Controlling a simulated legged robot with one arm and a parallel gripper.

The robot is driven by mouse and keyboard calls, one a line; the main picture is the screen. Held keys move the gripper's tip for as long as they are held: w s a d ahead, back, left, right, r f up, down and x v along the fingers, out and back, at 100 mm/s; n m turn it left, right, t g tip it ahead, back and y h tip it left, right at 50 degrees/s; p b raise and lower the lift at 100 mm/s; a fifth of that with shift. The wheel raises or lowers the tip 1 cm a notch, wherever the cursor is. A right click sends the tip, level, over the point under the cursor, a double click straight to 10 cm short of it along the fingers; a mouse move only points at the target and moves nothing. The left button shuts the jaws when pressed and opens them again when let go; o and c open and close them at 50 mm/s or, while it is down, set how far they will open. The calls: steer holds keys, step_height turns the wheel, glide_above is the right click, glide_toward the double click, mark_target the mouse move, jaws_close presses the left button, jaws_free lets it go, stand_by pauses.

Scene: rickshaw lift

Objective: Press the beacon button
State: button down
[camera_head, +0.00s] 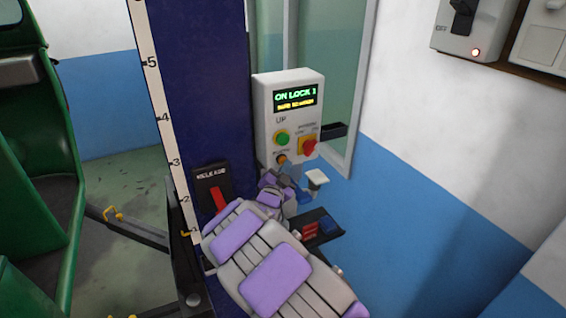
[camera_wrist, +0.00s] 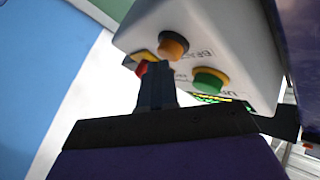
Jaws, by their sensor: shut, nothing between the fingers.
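The control box (camera_head: 289,100) is white, with a lit green and yellow display, on the blue column. Its orange beacon button (camera_head: 281,158) is low on the face, under the green UP button (camera_head: 282,138). In the wrist view the orange button (camera_wrist: 172,45) shows at upper middle, beside lettering that seems to read BEACON. My gripper (camera_wrist: 156,68) is shut and empty; its dark fingertips appear just below the orange button in that picture. I cannot tell whether they touch it. In the head view my arm hides most of the gripper, which is just below the box.
A red rotary switch (camera_head: 308,147) on a yellow plate is right of the beacon button. A black panel with a red lever (camera_head: 217,195) is lower left. A dark tray (camera_head: 318,228) juts out near my arm. A green vehicle (camera_head: 45,150) stands at left.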

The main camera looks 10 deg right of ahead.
steer(key=shift+w+a, duration=0.1)
steer(key=shift+w, duration=0.15)
steer(key=shift+s, duration=0.2)
stand_by(0.5)
steer(key=shift+s+d+b, duration=0.25)
steer(key=shift+s+b, duration=0.4)
steer(key=shift+b, duration=0.05)
steer(key=s+b, duration=0.1)
steer(key=s+d+b, duration=0.1)
steer(key=s, duration=0.1)
steer(key=s+b, duration=0.1)
steer(key=shift+s+d+b, duration=0.3)
steer(key=shift+s+b, duration=0.05)
steer(key=shift+b, duration=0.05)
stand_by(0.5)
